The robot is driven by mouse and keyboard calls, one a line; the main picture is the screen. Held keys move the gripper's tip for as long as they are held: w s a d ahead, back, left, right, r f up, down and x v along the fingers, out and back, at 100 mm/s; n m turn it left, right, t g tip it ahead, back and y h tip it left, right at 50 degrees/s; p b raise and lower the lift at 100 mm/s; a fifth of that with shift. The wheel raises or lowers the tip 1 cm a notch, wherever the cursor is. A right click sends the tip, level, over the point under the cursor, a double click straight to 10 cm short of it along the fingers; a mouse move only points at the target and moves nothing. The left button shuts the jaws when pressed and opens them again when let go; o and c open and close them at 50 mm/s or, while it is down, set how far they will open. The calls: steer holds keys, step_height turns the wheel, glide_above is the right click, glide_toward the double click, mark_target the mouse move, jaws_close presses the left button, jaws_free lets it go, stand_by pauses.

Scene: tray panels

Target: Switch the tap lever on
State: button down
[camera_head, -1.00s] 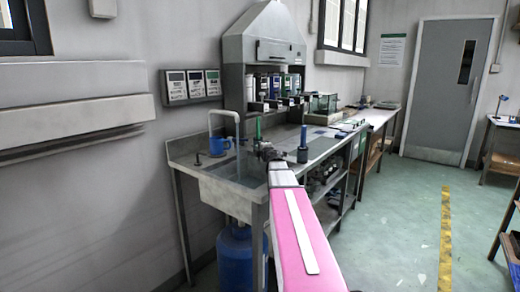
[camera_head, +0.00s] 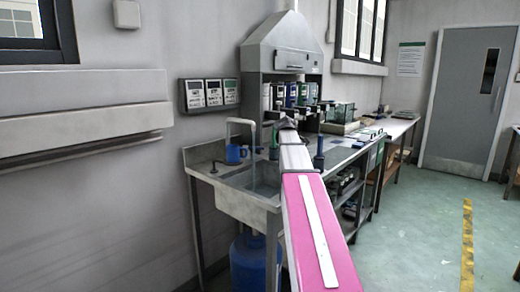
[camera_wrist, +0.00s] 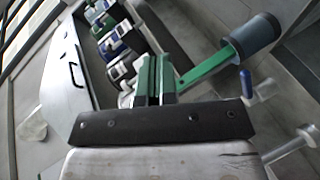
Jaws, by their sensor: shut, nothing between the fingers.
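A pale arched tap spout (camera_head: 240,122) stands at the sink (camera_head: 240,203) in the head view, with a thin bluish vertical line below it. A small dark fitting (camera_head: 213,168) sits on the sink's left rim. In the wrist view a green bar (camera_wrist: 207,64) joins a dark grey cylinder (camera_wrist: 256,36), and a small blue handle (camera_wrist: 246,84) sits on a pale fitting. I cannot tell which part is the tap lever. My gripper (camera_wrist: 156,62) is shut and empty, its fingers left of the green bar. My gripper also shows in the head view (camera_head: 288,122), above the bench.
A blue mug (camera_head: 234,155) stands behind the sink. A green upright piece (camera_head: 274,150) and a dark blue post (camera_head: 319,150) stand either side of my arm. Several bottles line the hood's shelf (camera_head: 290,103).

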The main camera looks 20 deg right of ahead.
steer(key=s+a+r+n+g+y, duration=0.1)
steer(key=s+a+r+g+y, duration=0.1)
steer(key=a+y, duration=0.2)
steer(key=s+a+r+n+g+y, duration=0.2)
steer(key=a+y, duration=0.3)
steer(key=a, duration=0.4)
steer(key=shift+r+n+g, duration=0.3)
steer(key=shift+r+g, duration=0.1)
steer(key=shift+r, duration=0.4)
glide_toward(254, 148)
step_height(254, 148, down, 6)
steer(key=s, duration=0.2)
steer(key=shift+w+d+f, duration=0.1)
steer(key=shift+w+d, duration=0.1)
steer(key=shift+w, duration=0.45)
steer(key=shift+w+d+f, duration=0.15)
steer(key=shift+w+d, duration=0.1)
steer(key=shift+w, duration=0.4)
steer(key=shift+w+d+f, duration=0.1)
steer(key=shift+w+d, duration=0.1)
steer(key=shift+w, duration=0.5)
steer(key=shift+w, duration=0.1)
